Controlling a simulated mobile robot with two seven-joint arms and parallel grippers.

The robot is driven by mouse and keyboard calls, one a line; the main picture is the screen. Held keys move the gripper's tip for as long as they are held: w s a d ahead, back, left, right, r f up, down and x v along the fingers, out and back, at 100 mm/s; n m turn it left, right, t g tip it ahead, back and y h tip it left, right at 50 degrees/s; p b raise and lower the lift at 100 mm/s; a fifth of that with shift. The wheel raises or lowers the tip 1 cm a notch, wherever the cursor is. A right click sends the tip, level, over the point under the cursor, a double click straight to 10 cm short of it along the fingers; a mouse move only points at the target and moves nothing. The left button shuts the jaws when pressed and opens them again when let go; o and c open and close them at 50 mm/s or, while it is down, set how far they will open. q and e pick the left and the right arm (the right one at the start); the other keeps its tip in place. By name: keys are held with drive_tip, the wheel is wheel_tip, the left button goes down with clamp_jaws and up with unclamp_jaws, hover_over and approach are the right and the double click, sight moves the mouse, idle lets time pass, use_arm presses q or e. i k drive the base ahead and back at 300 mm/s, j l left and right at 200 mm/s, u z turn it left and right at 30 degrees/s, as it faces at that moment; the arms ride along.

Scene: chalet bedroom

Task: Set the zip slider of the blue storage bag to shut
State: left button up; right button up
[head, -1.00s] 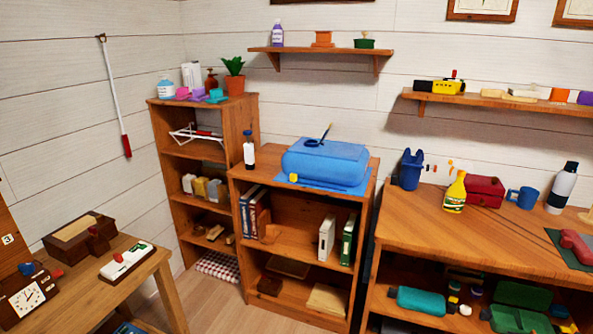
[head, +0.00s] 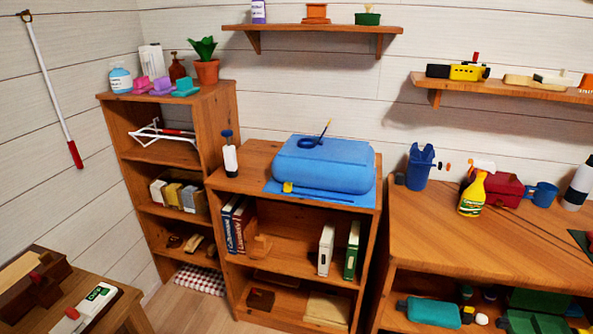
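The blue storage bag (head: 325,164) is a puffy rounded block on top of the middle low bookcase. It lies on a flat blue sheet (head: 345,199) that shows along its front edge. A small yellow piece (head: 287,187), which looks like the zip slider, sits at the bag's front left corner. A dark line runs from it to the right along the sheet. A dark blue ring with a thin upright stick (head: 312,142) rests on top of the bag. Neither of my grippers is in view.
A black and white bottle (head: 229,155) stands left of the bag on the same bookcase (head: 250,157). A taller shelf (head: 170,105) stands to the left. A wooden bench (head: 480,235) with a spray bottle (head: 472,196) is at right. A table (head: 95,318) fills the lower left. Floor shows between.

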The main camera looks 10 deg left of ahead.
sight(287, 187)
drive_tip(key=i+j+z, duration=0.3)
drive_tip(key=i+j, duration=0.2)
drive_tip(key=j, duration=0.2)
drive_tip(key=i+j+z, duration=0.15)
drive_tip(key=j, duration=0.25)
drive_tip(key=i+j+z, duration=0.15)
drive_tip(key=j, duration=0.25)
drive_tip(key=i, duration=0.1)
